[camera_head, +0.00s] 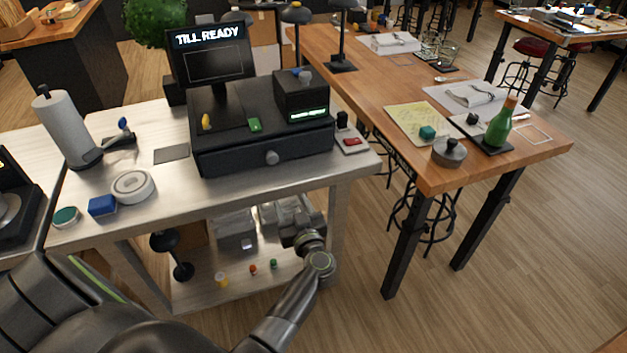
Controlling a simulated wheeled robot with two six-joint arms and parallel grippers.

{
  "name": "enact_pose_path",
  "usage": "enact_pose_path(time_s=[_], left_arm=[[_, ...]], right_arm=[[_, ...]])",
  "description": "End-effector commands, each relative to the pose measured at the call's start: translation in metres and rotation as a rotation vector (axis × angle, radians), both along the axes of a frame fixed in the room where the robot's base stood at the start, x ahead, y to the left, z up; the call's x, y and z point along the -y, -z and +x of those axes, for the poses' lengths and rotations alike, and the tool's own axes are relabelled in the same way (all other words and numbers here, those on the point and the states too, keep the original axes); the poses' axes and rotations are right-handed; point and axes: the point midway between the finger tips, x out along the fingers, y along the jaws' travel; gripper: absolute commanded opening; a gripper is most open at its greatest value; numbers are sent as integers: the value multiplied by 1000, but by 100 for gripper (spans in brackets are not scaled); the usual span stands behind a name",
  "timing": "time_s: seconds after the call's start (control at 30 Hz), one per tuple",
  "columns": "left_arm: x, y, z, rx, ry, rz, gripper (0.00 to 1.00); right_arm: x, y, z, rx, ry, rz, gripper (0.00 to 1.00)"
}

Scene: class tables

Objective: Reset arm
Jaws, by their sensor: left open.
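My left gripper (293,222) is in front of the metal counter (330,200), just below its top edge and at the opening above the lower shelf (205,292). It is open; its fingertips are small and hard to make out against the grey containers behind. I see nothing held in it. My left arm comes in along the bottom and bends up at the wrist. My right gripper is not in view.
A till (262,150) with a lit screen stands on the counter, beside a paper roll (63,125). A wooden table (425,170) with a green bottle (501,125) stands right.

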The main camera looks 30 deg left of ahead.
Motion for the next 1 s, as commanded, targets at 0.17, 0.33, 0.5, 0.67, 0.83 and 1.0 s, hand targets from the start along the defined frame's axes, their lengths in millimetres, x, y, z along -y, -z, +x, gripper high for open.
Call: enact_pose_path(time_s=[0.17, 0.33, 0.5, 0.67, 0.83, 1.0], left_arm=[[0, 1, 0, -1, 1, 1, 55], [3, 26, -3, -18, 76, 35, 55], [23, 111, -22, -124, 323, 60, 55], [45, 220, -75, -340, 562, -35, 55], [57, 317, -159, -608, 698, -192, 55], [56, 393, -266, -896, 730, -362, 55]], right_arm=[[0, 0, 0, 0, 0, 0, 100], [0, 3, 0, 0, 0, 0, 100], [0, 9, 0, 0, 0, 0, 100], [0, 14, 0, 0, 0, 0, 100], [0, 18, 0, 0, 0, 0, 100], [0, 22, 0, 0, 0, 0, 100]])
